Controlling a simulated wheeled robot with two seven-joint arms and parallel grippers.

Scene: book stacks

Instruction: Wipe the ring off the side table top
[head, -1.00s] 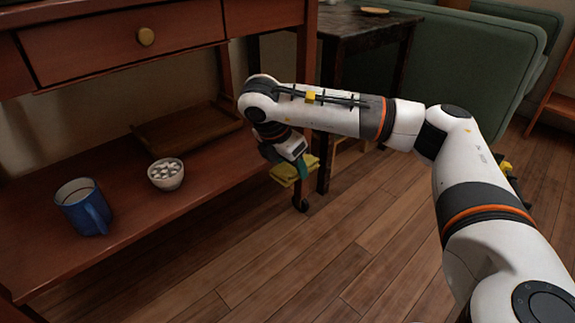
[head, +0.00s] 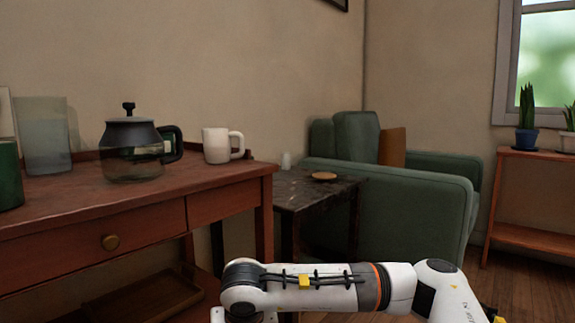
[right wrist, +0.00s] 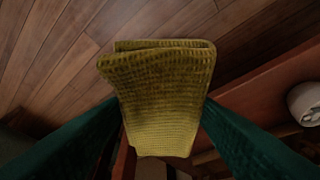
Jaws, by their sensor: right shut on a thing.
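The side table (head: 300,195) is small and dark, standing between the red-brown console and the green armchair in the head view. Its top looks worn and patchy; I cannot make out a ring on it. A round wooden coaster (head: 324,176) and a small white object (head: 286,160) sit on it. In the right wrist view my right gripper (right wrist: 160,112) is shut on a folded yellow-green cloth (right wrist: 157,72), held above the wooden floor. In the head view my right arm crosses the bottom, below the tabletop, with its gripper out of frame. My left gripper is not in view.
The console (head: 90,205) at left carries a teapot (head: 132,150), a white mug (head: 222,146) and a glass vessel (head: 46,135). The armchair (head: 400,205) stands right of the side table.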

